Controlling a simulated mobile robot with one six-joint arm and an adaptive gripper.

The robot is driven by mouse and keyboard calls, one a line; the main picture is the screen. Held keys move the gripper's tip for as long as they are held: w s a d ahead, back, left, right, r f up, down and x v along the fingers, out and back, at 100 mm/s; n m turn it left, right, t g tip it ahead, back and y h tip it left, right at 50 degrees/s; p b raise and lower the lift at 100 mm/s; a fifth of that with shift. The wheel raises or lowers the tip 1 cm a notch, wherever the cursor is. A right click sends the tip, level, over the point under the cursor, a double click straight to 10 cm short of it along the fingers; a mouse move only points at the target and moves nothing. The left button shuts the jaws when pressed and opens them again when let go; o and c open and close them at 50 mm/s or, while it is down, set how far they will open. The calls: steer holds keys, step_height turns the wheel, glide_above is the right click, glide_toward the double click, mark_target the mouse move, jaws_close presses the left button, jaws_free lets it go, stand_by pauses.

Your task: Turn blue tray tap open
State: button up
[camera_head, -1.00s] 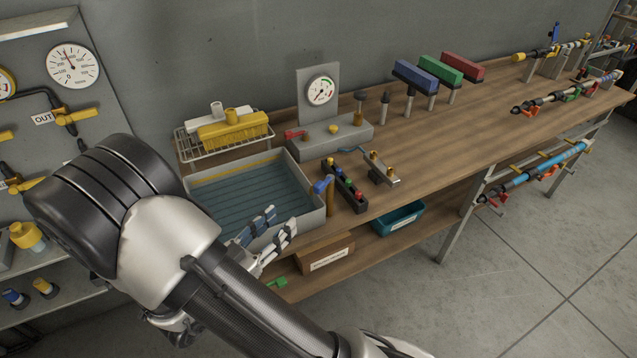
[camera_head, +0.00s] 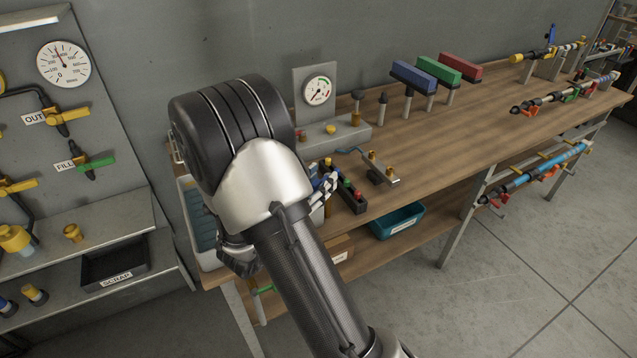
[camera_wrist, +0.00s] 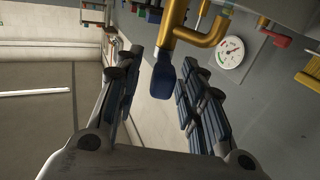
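In the wrist view, the tray tap is a brass pipe (camera_wrist: 176,28) with a blue handle (camera_wrist: 163,78) pointing toward my palm. My gripper is open, with space showing on both sides of the handle. In the head view my gripper (camera_head: 327,186) is at the front right of the tray, and the tap is mostly hidden there. The grey tray (camera_head: 187,205) is largely covered by my arm; only its left side with water shows.
A dark rack with coloured knobs (camera_head: 351,200) stands close to the right of my gripper. A small metal bracket with brass fittings (camera_head: 380,170) is beyond it. A gauge stand (camera_head: 318,92) is behind. The teal bin (camera_head: 397,222) is on the lower shelf.

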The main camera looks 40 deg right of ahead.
jaws_close()
stand_by(0.5)
